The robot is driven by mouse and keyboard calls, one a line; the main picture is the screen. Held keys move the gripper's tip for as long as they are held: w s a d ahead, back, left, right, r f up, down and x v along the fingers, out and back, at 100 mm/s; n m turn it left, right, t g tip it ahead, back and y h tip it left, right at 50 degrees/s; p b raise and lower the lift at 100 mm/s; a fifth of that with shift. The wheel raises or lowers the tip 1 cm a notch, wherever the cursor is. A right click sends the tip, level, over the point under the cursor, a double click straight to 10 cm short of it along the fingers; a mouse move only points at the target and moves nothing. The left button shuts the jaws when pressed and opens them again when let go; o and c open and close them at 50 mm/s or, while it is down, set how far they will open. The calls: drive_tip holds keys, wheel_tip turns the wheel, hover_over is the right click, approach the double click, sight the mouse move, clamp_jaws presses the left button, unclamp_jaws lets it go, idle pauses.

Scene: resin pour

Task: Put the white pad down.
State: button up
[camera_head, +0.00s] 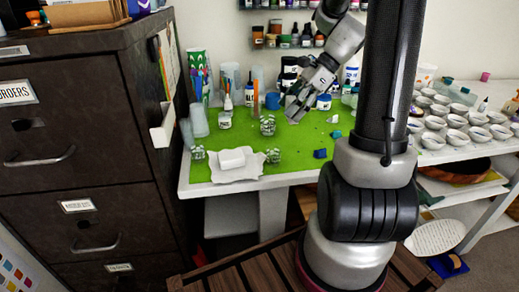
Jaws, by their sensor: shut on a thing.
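My gripper (297,108) is over the back middle of the green mat (335,147), tilted down to the left. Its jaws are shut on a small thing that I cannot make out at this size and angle. A white, block-shaped pad (232,158) rests on a crumpled pale sheet (222,174) near the front left of the mat. My gripper is apart from it, to the right and farther back.
Clear jars (268,125) stand close to my gripper's left. Cups (197,75) and bottles crowd the back of the table. A blue piece (320,153) lies near the front edge. Many white bowls (457,138) fill the right shelf. A dark cabinet (85,140) stands left.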

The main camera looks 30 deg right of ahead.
drive_tip(key=f, duration=0.2)
drive_tip(key=a+f, duration=0.1)
drive_tip(key=f, duration=0.2)
drive_tip(key=shift+a+f, duration=0.1)
drive_tip(key=shift+f, duration=2.35)
drive_tip(key=shift+f, duration=0.15)
drive_tip(key=o, duration=1)
